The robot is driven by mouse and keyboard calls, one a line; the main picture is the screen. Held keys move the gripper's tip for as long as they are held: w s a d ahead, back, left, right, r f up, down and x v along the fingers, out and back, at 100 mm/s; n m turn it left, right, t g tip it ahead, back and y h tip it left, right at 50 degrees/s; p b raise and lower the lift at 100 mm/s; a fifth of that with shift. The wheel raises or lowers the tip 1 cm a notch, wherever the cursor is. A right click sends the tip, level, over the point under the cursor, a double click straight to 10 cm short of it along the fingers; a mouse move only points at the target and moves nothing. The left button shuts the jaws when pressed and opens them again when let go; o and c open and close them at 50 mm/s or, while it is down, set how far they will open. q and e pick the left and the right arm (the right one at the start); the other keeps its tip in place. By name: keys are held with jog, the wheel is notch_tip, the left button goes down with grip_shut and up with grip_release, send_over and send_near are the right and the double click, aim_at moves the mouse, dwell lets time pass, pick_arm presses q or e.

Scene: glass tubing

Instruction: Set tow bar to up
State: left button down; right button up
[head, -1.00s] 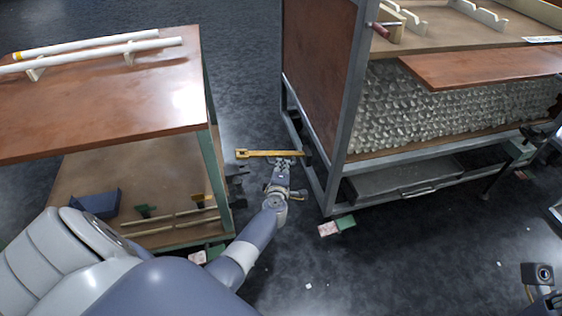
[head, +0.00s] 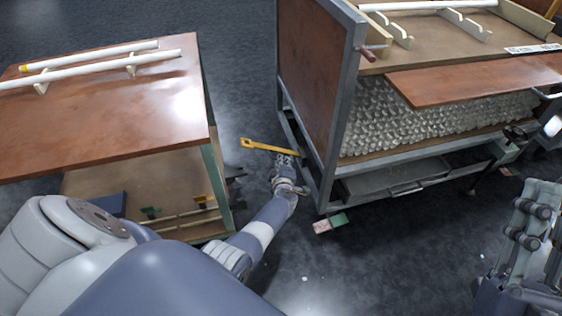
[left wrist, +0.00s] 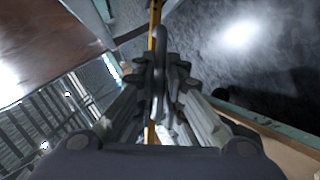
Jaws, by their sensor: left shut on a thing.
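The tow bar (head: 268,147) is a thin yellow bar with a holed left end. It sticks out low at the near left corner of the glass-tubing cart (head: 318,85). It slants, its left end a little higher in the picture than its right. My left gripper (head: 286,161) is shut on the bar near its cart end. In the left wrist view the yellow bar (left wrist: 151,132) runs between the fingers (left wrist: 160,85), beside a grey rod-like part. The bar's joint to the cart is hidden. My right gripper (head: 530,215) is at the lower right, away from the bar; its jaw state is unclear.
A table (head: 110,115) with white tubes on stands is at left, with a lower shelf. The cart's metal frame stands close right of my left gripper. A pink and green block (head: 330,222) lies by the cart's base. Dark floor between them is mostly clear.

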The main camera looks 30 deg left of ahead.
pick_arm(q)
jog(key=shift+w+d+r+m+p, duration=0.25)
jog(key=shift+r+m+p, duration=0.1)
jog(key=shift+p, duration=0.25)
pick_arm(e)
jog(key=w+f+g+h, duration=0.1)
jog(key=w+f+g, duration=0.3)
jog(key=f, duration=0.1)
jog(key=shift+w+a+f, duration=0.15)
jog(key=shift+a+f, duration=0.05)
jog(key=shift+f, duration=0.1)
pick_arm(q)
jog(key=c, duration=1.7)
grip_release()
